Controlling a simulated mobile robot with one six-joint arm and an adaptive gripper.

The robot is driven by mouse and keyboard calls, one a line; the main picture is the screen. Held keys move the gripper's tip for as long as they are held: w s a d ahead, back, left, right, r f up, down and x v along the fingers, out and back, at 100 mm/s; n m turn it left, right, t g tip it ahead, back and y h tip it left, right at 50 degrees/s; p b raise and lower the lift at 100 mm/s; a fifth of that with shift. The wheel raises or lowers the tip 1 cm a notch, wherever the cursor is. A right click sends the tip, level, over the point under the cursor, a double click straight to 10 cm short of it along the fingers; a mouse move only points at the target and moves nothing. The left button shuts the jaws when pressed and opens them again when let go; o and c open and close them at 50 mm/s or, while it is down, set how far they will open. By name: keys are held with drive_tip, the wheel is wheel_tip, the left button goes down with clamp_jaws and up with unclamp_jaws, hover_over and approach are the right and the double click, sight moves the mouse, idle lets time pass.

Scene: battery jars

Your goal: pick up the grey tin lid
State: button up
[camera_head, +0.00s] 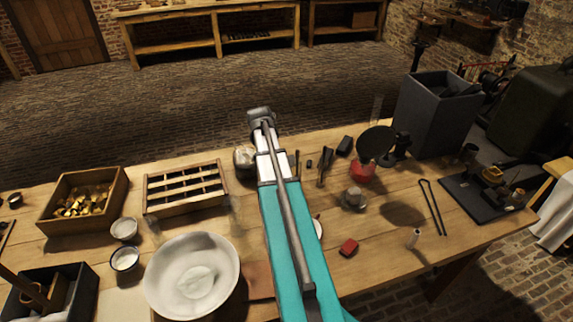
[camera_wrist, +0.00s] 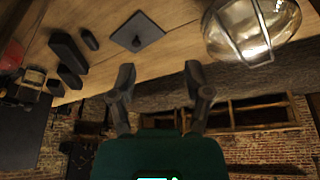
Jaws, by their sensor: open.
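A flat dark grey square plate with a small raised knob (camera_wrist: 137,34) lies on the wooden table in the wrist view; it looks like the grey tin lid. In the head view I cannot make it out; my arm seems to cover that spot. My gripper (camera_wrist: 160,78) is open and empty. Its two fingers are apart, and the plate appears beyond the fingertips, not touched. In the head view my gripper (camera_head: 260,114) shows at the end of the teal arm, over the table's far edge.
A rounded glass vessel with metal bands (camera_wrist: 254,30) stands beside the plate. Dark blocks (camera_wrist: 67,52) lie on its other side. A tall grey box (camera_head: 440,112) stands right.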

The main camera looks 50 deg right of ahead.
drive_tip(key=s+d+m, duration=0.1)
drive_tip(key=d, duration=0.5)
drive_tip(key=shift+s+d+h, duration=0.2)
drive_tip(key=shift+h, duration=0.2)
drive_tip(key=shift+f, duration=0.15)
drive_tip(key=b+x, duration=0.8)
drive_tip(key=shift+f, duration=0.2)
idle(0.4)
drive_tip(key=shift+w+b+x, duration=0.1)
drive_tip(key=shift+b+x, duration=1.15)
drive_tip(key=shift+x, duration=0.05)
drive_tip(key=shift+w+b+x, duration=0.15)
drive_tip(key=shift+b+x, duration=1.1)
drive_tip(key=shift+x, duration=0.05)
drive_tip(key=shift+a, duration=0.1)
clamp_jaws()
